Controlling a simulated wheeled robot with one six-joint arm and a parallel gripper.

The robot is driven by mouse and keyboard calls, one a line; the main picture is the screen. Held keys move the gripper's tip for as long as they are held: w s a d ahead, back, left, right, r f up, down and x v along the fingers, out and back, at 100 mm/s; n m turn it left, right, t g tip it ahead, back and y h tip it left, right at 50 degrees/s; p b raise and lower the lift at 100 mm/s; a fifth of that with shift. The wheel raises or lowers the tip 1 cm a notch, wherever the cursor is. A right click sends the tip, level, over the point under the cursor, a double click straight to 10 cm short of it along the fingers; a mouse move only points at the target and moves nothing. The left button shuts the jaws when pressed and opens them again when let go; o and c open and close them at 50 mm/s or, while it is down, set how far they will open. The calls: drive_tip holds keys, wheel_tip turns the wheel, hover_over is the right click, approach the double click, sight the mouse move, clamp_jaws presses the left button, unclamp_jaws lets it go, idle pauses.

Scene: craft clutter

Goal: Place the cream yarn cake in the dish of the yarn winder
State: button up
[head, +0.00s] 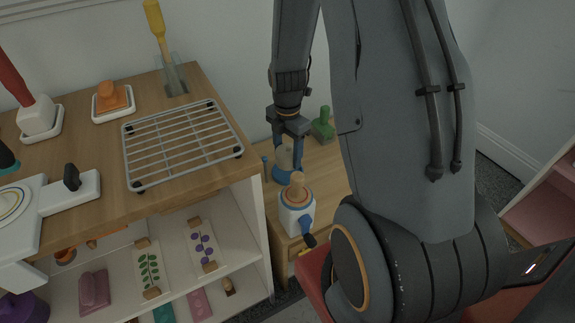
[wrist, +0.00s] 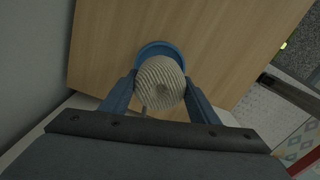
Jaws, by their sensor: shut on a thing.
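My gripper (head: 285,154) points down over the low wooden cabinet and is shut on the cream yarn cake (head: 284,160). In the wrist view the ribbed cake (wrist: 160,83) sits between the two blue fingers (wrist: 163,92). A round blue dish (head: 286,176) is directly below the cake. In the wrist view the dish rim (wrist: 160,46) shows past the cake's far side, and the rest is hidden. I cannot tell whether the cake touches the dish. A white device with a blue crank and wooden peg, seemingly the yarn winder (head: 297,215), stands in front of the dish.
A green object (head: 323,124) stands on the cabinet top (head: 326,170) behind and right of my gripper. The taller shelf unit at left carries a wire rack (head: 183,146) near its right edge. The wall is close behind. Bare wood surrounds the dish in the wrist view.

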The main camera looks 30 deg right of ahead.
sight(289, 166)
drive_tip(key=shift+f+b, duration=0.5)
drive_tip(key=shift+f, duration=1.55)
drive_tip(key=shift+s+f, duration=0.1)
drive_tip(key=shift+f, duration=0.25)
drive_tip(key=o, duration=1.1)
drive_tip(key=shift+a+f, duration=0.1)
drive_tip(key=shift+c, duration=0.2)
drive_tip(key=shift+s, duration=0.15)
drive_tip(key=shift+s+f, duration=0.1)
drive_tip(key=r+p, duration=0.1)
drive_tip(key=r, duration=0.3)
drive_tip(key=r+p, duration=0.1)
drive_tip(key=r, duration=0.3)
drive_tip(key=r+p, duration=0.1)
drive_tip(key=r, duration=0.4)
drive_tip(key=shift+w+r, duration=0.1)
drive_tip(key=shift+w, duration=0.25)
